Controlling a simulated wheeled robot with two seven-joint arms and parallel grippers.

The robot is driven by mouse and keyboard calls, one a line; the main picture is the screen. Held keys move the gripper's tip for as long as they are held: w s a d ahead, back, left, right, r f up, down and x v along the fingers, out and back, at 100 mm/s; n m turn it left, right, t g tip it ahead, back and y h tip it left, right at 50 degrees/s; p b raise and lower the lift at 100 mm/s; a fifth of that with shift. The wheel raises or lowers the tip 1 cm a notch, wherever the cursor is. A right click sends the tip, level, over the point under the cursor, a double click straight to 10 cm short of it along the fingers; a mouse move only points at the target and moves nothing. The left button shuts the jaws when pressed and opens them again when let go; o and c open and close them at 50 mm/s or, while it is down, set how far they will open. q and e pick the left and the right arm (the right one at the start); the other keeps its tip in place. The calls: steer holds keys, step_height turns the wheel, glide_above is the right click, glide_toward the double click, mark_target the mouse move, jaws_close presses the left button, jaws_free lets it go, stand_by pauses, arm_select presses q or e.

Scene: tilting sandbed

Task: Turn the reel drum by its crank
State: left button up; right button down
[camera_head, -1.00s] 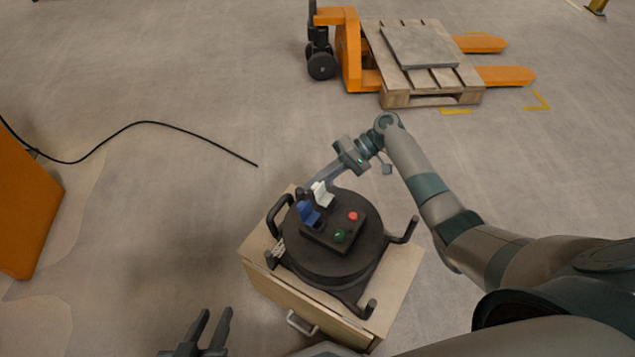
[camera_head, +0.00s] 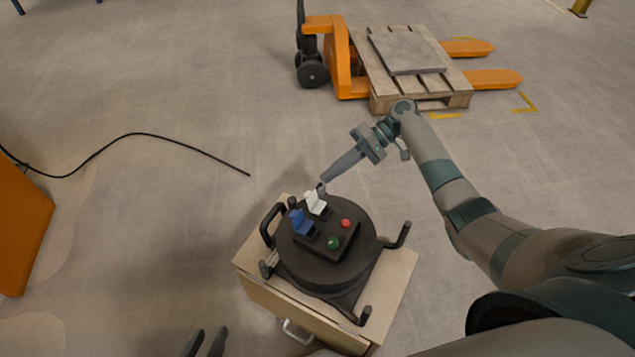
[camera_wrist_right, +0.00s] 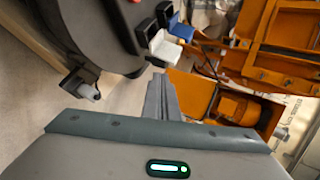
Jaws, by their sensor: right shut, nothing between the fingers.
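The reel drum (camera_head: 318,263) is a black round body lying flat on a black frame, with a blue flap (camera_head: 301,222), a white flap (camera_head: 316,203), a green button and a red button on top. My right gripper (camera_head: 322,186) is shut and empty, its tips at the drum's far edge close to the white flap. In the right wrist view the fingers (camera_wrist_right: 160,98) are together beside the drum rim; I cannot tell whether they touch it. A pale knob (camera_wrist_right: 88,92) sticks out by the rim there; I cannot tell if it is the crank. My left gripper (camera_head: 206,342) is open and empty at the bottom edge.
The reel stands on a wooden cabinet (camera_head: 397,280) with a metal handle. The frame has upright black posts and a loop handle (camera_head: 268,226). A black cable (camera_head: 190,148) lies on the floor at left. An orange pallet jack (camera_head: 340,62) with a pallet stands behind; floor between is clear.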

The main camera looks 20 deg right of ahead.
steer(key=v, duration=0.9)
